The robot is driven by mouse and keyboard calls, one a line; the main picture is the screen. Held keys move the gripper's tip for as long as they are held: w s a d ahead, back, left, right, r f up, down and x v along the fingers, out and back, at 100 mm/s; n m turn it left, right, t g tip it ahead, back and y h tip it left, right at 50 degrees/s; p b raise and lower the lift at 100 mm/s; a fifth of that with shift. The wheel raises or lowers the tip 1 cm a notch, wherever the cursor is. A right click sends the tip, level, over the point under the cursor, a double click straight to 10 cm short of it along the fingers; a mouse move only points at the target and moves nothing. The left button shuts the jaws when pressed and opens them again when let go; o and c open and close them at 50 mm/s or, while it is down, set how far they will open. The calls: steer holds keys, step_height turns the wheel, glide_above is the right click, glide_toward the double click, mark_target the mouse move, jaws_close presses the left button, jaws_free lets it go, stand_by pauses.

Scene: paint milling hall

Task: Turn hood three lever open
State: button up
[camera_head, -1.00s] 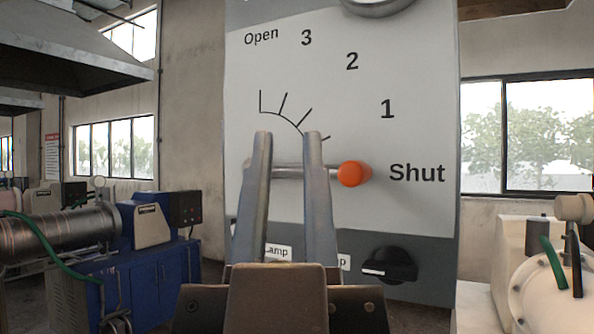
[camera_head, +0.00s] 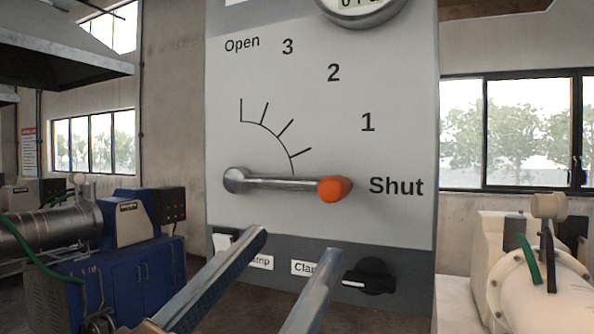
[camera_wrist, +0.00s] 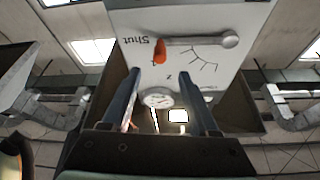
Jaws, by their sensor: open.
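The lever (camera_head: 285,183) is a metal bar on the grey panel (camera_head: 400,90), with a pivot at its left end and an orange knob (camera_head: 334,189) at its right end. It lies nearly level, the knob pointing at the word Shut. The panel's arc scale runs from Shut through 1, 2, 3 to Open. In the wrist view the lever (camera_wrist: 195,41) and knob (camera_wrist: 160,52) appear upside down. My gripper (camera_head: 293,242) is open and empty, its fingers below the lever in the head view and apart from it. In the wrist view the gripper (camera_wrist: 165,82) has its fingers either side of the knob's column.
A black rotary knob (camera_head: 371,276) and a white switch (camera_head: 222,242) sit on the panel's dark lower strip. A round gauge (camera_head: 362,8) is at the top. A blue mill (camera_head: 135,270) stands left and a white machine (camera_head: 545,275) right.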

mark_target(328, 195)
steer(key=p+x, duration=0.5)
steer(key=x, duration=0.5)
steer(key=shift+s+r, duration=0.1)
steer(key=shift+r, duration=0.05)
steer(key=shift+w+d+p, duration=0.25)
steer(key=shift+w+p, duration=0.05)
steer(key=shift+w, duration=0.25)
steer(key=shift+c, duration=0.3)
steer(key=shift+r, duration=0.1)
jaws_close()
